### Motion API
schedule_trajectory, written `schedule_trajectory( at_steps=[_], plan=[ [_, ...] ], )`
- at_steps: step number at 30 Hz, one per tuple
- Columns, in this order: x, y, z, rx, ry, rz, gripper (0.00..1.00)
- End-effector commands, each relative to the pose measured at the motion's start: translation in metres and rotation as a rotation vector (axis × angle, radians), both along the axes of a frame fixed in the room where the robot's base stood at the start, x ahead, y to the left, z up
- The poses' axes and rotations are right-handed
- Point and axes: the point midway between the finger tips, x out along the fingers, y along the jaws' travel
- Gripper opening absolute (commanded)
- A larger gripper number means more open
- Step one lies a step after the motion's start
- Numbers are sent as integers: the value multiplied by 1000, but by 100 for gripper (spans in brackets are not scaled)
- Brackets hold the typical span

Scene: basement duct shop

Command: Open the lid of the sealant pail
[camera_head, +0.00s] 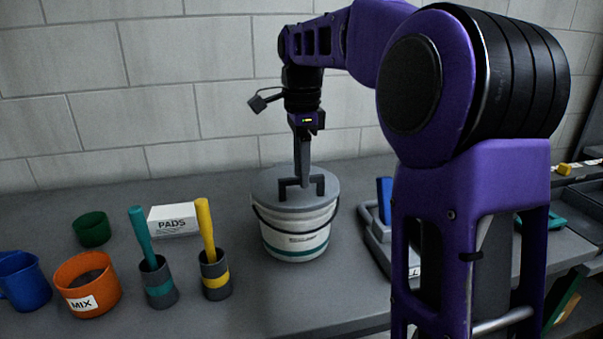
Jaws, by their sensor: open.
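The sealant pail (297,240) is a white bucket with a teal band and a label, standing upright on the grey bench. Its grey lid (262,195) lies flat across the top and looks closed. A dark arched handle (287,187) stands up on the lid. My gripper (303,168) points straight down over the lid, with its fingers at the handle's top. It is open; I cannot tell whether the fingers touch the handle or straddle it.
Left of the pail stand two dark cups (215,282) (160,290) with yellow and teal tools, a PADS box (174,221), an orange MIX tub (88,285), a green cup (92,229) and a blue mug (22,280). A grey tray (377,238) sits close on the right. The block wall is behind.

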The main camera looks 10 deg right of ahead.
Motion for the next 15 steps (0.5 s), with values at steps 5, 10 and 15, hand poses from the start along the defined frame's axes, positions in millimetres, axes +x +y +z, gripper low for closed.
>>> schedule_trajectory(
  at_steps=[5, 10, 15],
  plan=[
    [0, 0, -2, 0, 0, 0, 48],
    [0, 0, -2, 0, 1, 0, 37],
    [0, 0, -2, 0, 1, 0, 6]
  ],
)
